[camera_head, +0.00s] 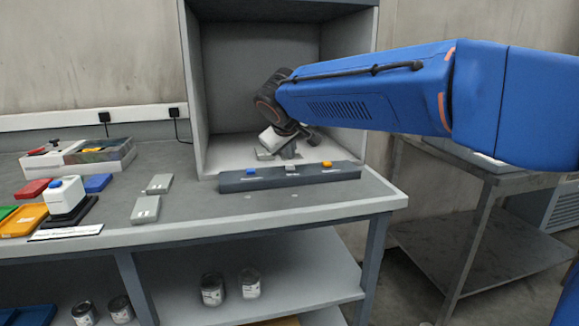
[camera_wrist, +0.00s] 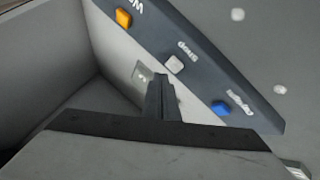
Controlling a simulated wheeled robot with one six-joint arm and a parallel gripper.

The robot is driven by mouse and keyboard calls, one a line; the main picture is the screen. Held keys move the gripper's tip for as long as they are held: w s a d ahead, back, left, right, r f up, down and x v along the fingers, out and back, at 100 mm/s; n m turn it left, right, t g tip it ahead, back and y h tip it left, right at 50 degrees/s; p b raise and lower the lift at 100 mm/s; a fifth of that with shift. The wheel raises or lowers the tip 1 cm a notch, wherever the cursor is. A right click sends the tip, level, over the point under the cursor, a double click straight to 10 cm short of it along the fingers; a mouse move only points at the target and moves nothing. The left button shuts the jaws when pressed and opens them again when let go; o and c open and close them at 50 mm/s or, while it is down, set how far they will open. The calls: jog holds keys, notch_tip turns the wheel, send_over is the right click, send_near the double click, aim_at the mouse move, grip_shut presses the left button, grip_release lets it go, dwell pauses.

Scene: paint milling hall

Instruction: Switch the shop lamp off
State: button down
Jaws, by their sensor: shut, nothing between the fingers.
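A dark switch bar (camera_head: 235,184) lies along the front of a grey open-fronted booth. It carries a blue button (camera_head: 250,172), a white button (camera_head: 292,167) and an orange button (camera_head: 327,164). In the wrist view the label by the white button (camera_wrist: 174,64) reads "shop", upside down; the blue button (camera_wrist: 220,107) and orange button (camera_wrist: 124,18) flank it. My gripper (camera_wrist: 160,82) is shut and empty, its tips beside the white button on the booth side. Contact cannot be told. In the head view my gripper (camera_head: 291,153) is partly hidden by my wrist.
The booth walls (camera_head: 197,100) enclose the wrist on the sides. A small grey plate (camera_head: 265,154) lies on the booth floor. Left on the bench are grey plates (camera_head: 146,208), a white bottle (camera_head: 66,196) and coloured panels.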

aim_at(290, 171)
jog(key=shift+r, duration=0.1)
jog(key=shift+r, duration=2.95)
jog(key=s+d+f+m+g, duration=0.15)
jog(key=s+d+f, duration=0.35)
jog(key=s+d, duration=0.5)
jog(key=s+d+f+m+g, duration=0.1)
jog(key=s+d+f+m, duration=0.35)
jog(key=d, duration=0.85)
jog(key=s+d+f+m+g, duration=0.1)
jog(key=s+d+f, duration=0.3)
jog(key=s+f, duration=0.4)
jog(key=s+d+f+m+g, duration=0.1)
jog(key=s+d+f, duration=0.4)
jog(key=s+f, duration=0.4)
jog(key=s, duration=0.7)
jog(key=shift+d+f+m, duration=0.3)
